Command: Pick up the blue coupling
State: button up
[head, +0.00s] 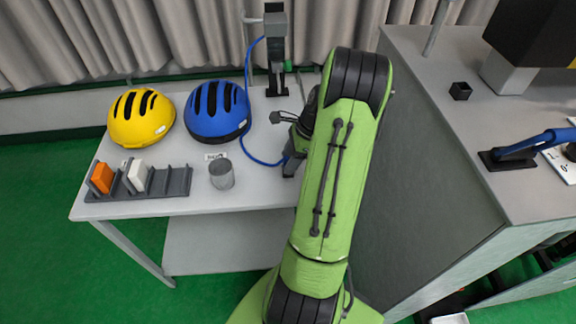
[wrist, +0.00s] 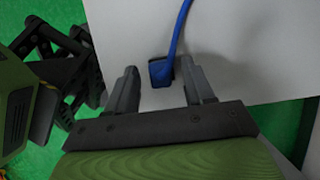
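The blue coupling (wrist: 161,71) shows in the wrist view as a small blue block with a dark lower side, at the end of a blue hose (wrist: 180,28) over the light table top. My gripper (wrist: 159,78) is open. Its two grey fingers lie left and right of the coupling, with a gap visible on each side. In the head view my gripper (head: 293,152) is low over the table's right part, mostly hidden by my green arm. The hose (head: 245,100) there runs down to my gripper, and the coupling is mostly hidden. I cannot tell its exact height relative to the fingertips.
On the table (head: 250,190) are a yellow helmet (head: 141,118), a blue helmet (head: 217,110), a grey can (head: 221,174) and a rack (head: 165,184) holding orange and white blocks. A dark stand (head: 275,50) is behind. A grey counter (head: 440,80) rises at right.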

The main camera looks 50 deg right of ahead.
jog(key=c, duration=0.8)
